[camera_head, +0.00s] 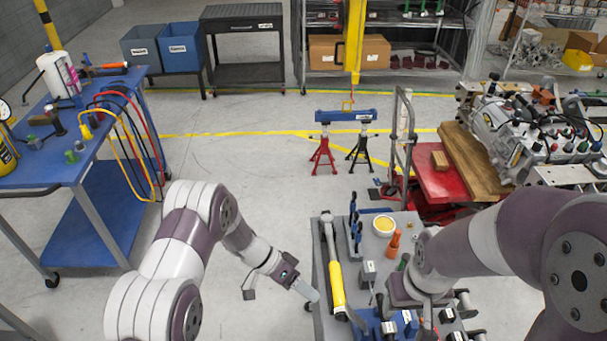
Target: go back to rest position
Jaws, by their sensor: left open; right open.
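My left gripper (280,291) hangs over bare floor, just left of the tool cart (320,262). Its two fingers are spread apart with nothing between them, and its right fingertip is near the cart's left edge. My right arm comes in from the right and reaches over the cart. My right gripper (405,297) is above the cart's tools, close to the small blue parts. Its fingers are open but hard to make out against the clutter.
A blue workbench (50,165) stands left. An engine (530,130) sits at right. Open floor lies between bench and cart.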

